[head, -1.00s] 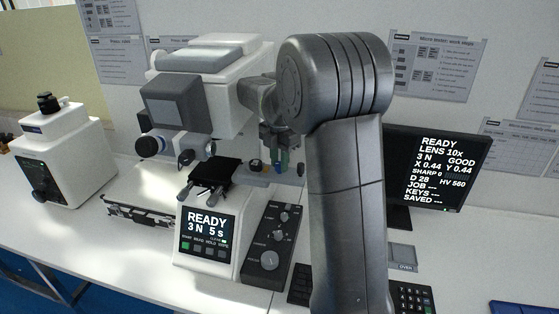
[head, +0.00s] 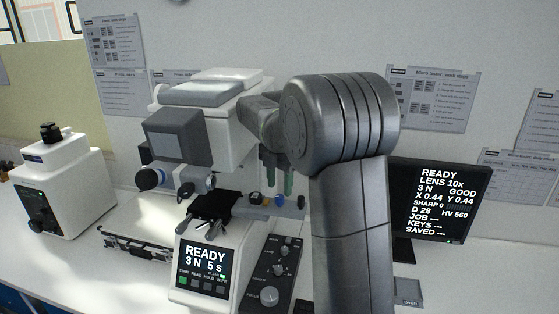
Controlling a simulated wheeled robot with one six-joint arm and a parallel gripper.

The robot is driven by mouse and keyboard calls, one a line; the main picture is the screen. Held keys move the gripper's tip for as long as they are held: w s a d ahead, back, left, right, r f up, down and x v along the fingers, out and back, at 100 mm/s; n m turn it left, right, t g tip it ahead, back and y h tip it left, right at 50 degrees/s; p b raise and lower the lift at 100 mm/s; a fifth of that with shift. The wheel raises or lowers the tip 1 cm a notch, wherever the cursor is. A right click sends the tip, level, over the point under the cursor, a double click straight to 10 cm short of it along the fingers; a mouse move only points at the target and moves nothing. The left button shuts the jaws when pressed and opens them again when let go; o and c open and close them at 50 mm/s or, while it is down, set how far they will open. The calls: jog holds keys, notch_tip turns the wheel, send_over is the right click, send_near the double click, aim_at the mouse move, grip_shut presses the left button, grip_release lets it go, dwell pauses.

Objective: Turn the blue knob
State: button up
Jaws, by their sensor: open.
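A small blue knob (head: 281,200) sits in a row of little knobs on the grey arm at the right side of the white hardness tester (head: 230,135). An amber and dark knob (head: 255,198) is left of it, and a dark bluish one (head: 301,201) is right. My gripper (head: 277,186) points down just above this row, its two greenish fingers apart and empty. The fingertips are close over the blue knob; I cannot tell whether they touch it. My arm hides part of the tester's right side.
The tester's screen (head: 205,257) reads READY, 3 N 5 s. A dark control panel (head: 272,270) with dials stands beside it. A monitor (head: 440,200) is at right, another white tester (head: 60,185) at left. A black specimen stage (head: 213,205) is left of the knobs.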

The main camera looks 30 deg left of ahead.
aim_at(280, 196)
notch_tip(280, 196, up, 10)
jog(key=shift+r+b, duration=0.15)
jog(key=shift+b, duration=0.15)
dwell(0.4)
notch_tip(280, 196, down, 14)
jog(key=shift+p, duration=0.7)
jog(key=shift+r, duration=0.1)
